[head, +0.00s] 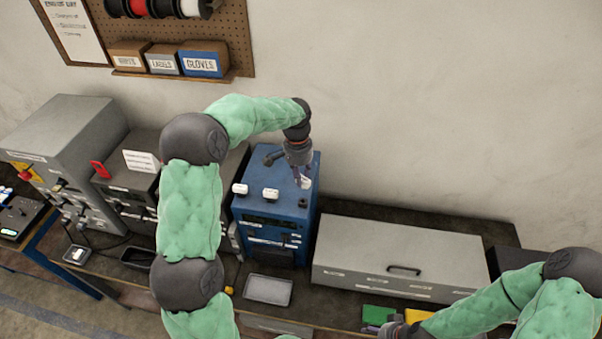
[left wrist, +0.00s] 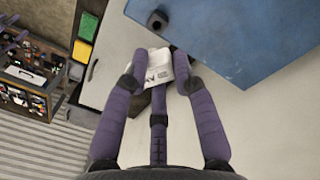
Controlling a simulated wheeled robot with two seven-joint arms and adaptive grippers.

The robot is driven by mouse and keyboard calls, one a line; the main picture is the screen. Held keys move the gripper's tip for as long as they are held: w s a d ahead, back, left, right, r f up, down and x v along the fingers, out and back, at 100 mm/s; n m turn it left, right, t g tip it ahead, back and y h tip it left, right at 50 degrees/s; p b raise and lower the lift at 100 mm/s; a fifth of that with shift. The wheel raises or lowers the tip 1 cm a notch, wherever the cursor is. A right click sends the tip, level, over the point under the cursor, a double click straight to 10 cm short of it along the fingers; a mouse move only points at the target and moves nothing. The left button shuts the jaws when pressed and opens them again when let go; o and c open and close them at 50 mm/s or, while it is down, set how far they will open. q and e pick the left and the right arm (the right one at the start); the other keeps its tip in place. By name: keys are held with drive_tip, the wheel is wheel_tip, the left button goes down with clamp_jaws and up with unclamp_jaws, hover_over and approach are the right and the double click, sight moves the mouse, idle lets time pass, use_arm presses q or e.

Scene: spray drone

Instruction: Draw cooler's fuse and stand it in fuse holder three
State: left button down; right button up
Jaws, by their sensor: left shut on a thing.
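My left gripper (head: 303,180) is above the right side of the top of a blue machine (head: 270,222). It is shut on a white block (head: 307,183), likely the fuse. In the left wrist view the purple fingers (left wrist: 158,85) hold this white block (left wrist: 157,66), which bears dark lettering. The labels are too small to read, so I cannot tell which place is fuse holder three. My right gripper (head: 386,328) is low at the bottom edge, its jaws unclear.
A long grey case (head: 400,255) with a handle stands right of the blue machine. Grey machines (head: 65,150) stand to the left. A shallow grey tray (head: 268,290) lies in front. A green block (head: 378,314) and a yellow block (head: 418,315) are near my right gripper.

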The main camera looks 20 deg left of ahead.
sight(300, 199)
use_arm(q)
drive_tip(key=shift+s+r, duration=0.2)
drive_tip(key=shift+w+f+b, duration=0.2)
drive_tip(key=shift+f+b, duration=0.3)
drive_tip(key=shift+f, duration=0.25)
wheel_tip(300, 199, down, 2)
drive_tip(key=shift+s+b, duration=0.15)
drive_tip(key=shift+b, duration=0.55)
drive_tip(key=shift+f+b, duration=0.7)
drive_tip(key=shift+f, duration=0.55)
drive_tip(key=shift+f+b, duration=1.3)
drive_tip(key=shift+f, duration=0.3)
drive_tip(key=c, duration=0.9)
unclamp_jaws()
drive_tip(key=shift+c, duration=0.2)
